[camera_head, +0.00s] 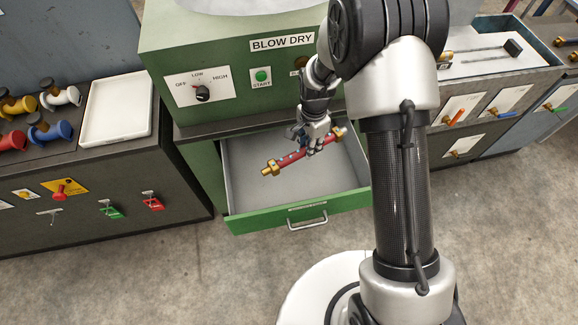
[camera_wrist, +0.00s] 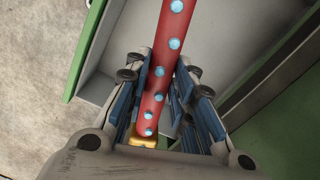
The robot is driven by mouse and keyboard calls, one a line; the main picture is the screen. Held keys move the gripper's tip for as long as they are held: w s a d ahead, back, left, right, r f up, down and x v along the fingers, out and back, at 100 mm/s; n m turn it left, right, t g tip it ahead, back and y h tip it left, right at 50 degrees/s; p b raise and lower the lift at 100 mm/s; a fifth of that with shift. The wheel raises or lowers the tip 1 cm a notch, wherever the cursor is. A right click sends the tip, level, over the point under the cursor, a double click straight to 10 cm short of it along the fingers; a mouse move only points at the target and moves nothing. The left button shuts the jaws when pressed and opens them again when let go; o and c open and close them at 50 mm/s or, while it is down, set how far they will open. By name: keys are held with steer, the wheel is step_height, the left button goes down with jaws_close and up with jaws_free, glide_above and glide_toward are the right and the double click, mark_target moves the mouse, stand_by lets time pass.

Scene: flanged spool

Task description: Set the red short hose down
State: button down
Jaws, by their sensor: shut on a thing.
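The red short hose (camera_head: 287,160) is a short red tube with a brass fitting at its left end, over the open drawer (camera_head: 240,188). In the wrist view the red short hose (camera_wrist: 164,75) carries light-blue drops or dots and runs between my fingers, with a brass end near the palm. My gripper (camera_head: 312,141) is shut on it. The fingers also show in the wrist view (camera_wrist: 165,90) on both sides of the hose. The hose appears held above the drawer floor, but I cannot tell how high. My fingers partly hide its right part.
The green BLOW DRY machine (camera_head: 225,55) stands behind the drawer. A white tray (camera_head: 118,138) and several coloured flanged spools (camera_head: 50,130) are on the left cabinet. The drawer's green front (camera_head: 260,219) and side walls bound its otherwise empty floor.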

steer(key=a+f+m, duration=0.3)
steer(key=f+m, duration=0.1)
steer(key=f, duration=0.2)
steer(key=b, duration=0.3)
glide_above(297, 187)
step_height(297, 187, down, 15)
steer(key=shift+a+r, duration=0.15)
steer(key=shift+r, duration=0.05)
steer(key=shift+f+b, duration=0.45)
steer(key=shift+f, duration=1.9)
steer(key=shift+f, duration=0.15)
steer(key=c, duration=1.8)
jaws_free()
steer(key=o, duration=0.4)
steer(key=shift+o, duration=0.2)
